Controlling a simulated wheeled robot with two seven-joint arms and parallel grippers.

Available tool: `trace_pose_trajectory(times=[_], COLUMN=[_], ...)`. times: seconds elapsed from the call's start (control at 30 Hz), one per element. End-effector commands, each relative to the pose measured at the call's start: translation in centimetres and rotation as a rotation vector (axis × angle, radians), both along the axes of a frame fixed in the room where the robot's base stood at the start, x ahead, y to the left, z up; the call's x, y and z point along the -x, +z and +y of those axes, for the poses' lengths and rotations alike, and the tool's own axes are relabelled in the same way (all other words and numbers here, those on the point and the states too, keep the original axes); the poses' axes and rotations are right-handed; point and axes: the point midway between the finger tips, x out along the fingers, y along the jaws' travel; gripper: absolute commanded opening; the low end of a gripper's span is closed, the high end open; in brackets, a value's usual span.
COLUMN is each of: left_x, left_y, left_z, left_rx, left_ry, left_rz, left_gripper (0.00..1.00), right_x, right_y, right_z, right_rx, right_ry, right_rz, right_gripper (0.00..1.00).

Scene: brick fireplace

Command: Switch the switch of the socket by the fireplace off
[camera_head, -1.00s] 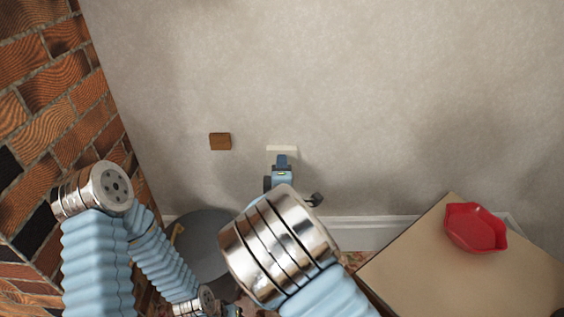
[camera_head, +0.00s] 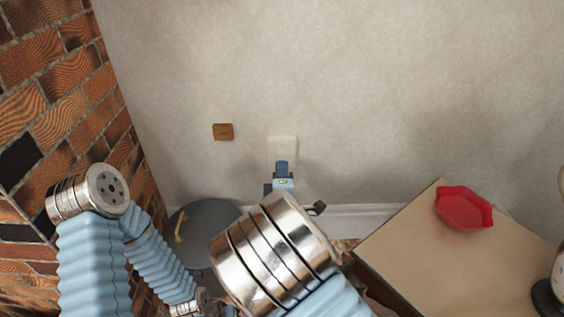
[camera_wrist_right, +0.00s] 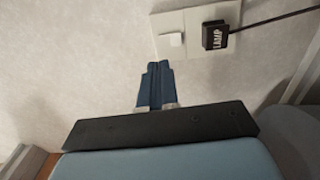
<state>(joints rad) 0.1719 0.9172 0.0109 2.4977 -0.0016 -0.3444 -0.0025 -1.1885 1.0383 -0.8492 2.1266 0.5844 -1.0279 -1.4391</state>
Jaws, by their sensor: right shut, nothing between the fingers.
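The white socket plate (camera_head: 282,148) is on the pale wall, right of the brick fireplace. In the right wrist view, the plate (camera_wrist_right: 190,16) has a white rocker switch (camera_wrist_right: 171,40) at its left and a black plug (camera_wrist_right: 214,36) marked LAMP at its right. My right gripper (camera_head: 282,168) is shut and empty, covering the plate's lower part in the head view. Its blue fingertips (camera_wrist_right: 157,68) show just below and left of the switch in the wrist view. I cannot tell whether they touch the wall. My left arm hangs at the left; its gripper is not visible.
Brick fireplace (camera_head: 60,90) fills the left edge. A brown square (camera_head: 223,132) is on the wall left of the socket. A grey round lidded container (camera_head: 208,225) stands below. A table (camera_head: 430,260) with a red bowl (camera_head: 464,208) is at right. A black cord runs from the plug.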

Motion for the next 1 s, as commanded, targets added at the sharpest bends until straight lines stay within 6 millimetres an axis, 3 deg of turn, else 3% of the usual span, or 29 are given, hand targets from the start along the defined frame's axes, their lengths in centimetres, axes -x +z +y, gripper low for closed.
trace_pose_trajectory(times=[0.2,0.4,1.0], left_x=[0.0,0.0,0.0], left_y=[0.5,0.6,0.6], left_z=[0.0,0.1,0.1], left_rx=[-0.001,-0.002,-0.002], left_ry=[0.000,0.002,0.002], left_rz=[-0.001,-0.001,-0.001], left_gripper=[0.49,0.49,0.49], right_x=[3.6,5.4,5.6], right_y=[0.4,0.4,0.4], right_z=[0.0,0.0,0.0], right_rx=[0.001,0.001,0.001], right_ry=[0.002,0.001,0.001], right_rz=[0.000,0.000,0.000], right_gripper=[0.00,0.00,0.00])
